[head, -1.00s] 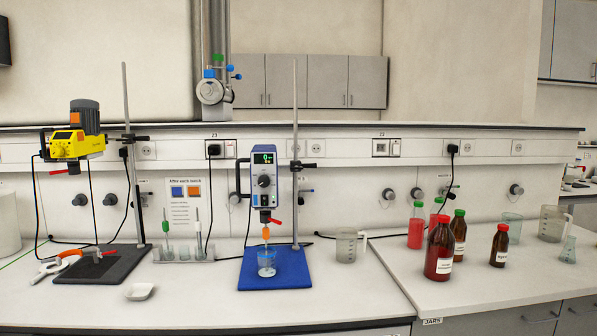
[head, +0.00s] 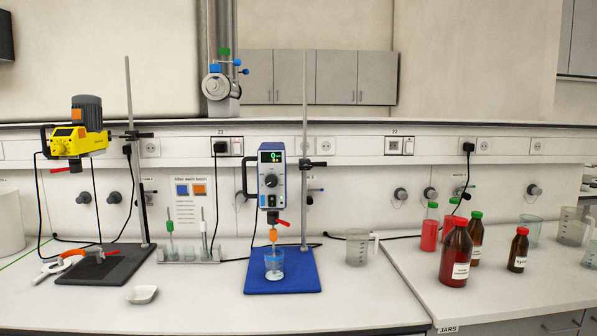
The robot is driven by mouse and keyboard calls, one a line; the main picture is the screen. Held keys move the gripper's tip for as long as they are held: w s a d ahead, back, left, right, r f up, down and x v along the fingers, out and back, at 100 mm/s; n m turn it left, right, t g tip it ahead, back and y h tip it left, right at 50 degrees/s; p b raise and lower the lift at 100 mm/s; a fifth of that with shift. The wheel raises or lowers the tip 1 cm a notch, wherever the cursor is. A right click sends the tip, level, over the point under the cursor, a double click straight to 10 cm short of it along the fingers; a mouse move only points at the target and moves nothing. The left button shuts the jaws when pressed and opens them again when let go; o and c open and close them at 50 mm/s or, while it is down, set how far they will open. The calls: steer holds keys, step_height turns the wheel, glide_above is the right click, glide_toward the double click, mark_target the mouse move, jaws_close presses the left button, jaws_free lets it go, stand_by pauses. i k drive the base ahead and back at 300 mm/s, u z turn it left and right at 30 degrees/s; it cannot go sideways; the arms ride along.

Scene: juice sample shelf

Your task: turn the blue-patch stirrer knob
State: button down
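A blue-and-white overhead stirrer (head: 282,205) hangs on a stand in the middle of the bench. Its lit display (head: 271,157) shows green figures too small to read surely. A dark round knob (head: 271,180) sits on its front below the display. An orange piece (head: 272,237) is on its shaft, above a clear beaker (head: 274,262) on a blue base (head: 302,284). A yellow stirrer (head: 68,145) with an orange patch (head: 78,115) stands at the left. My gripper is not in view.
A wall notice (head: 189,213) shows blue and orange squares. A glassware rack (head: 189,254) stands left of the blue base, a clear jug (head: 357,248) right of it. Several bottles, including a red-capped brown one (head: 456,258), stand at right. The front bench is mostly clear.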

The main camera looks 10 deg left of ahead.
mark_target(271, 181)
steer(key=z, duration=0.35)
steer(key=k, duration=1.5)
steer(key=u, duration=1.1)
steer(key=i, duration=1.65)
steer(key=z, duration=0.3)
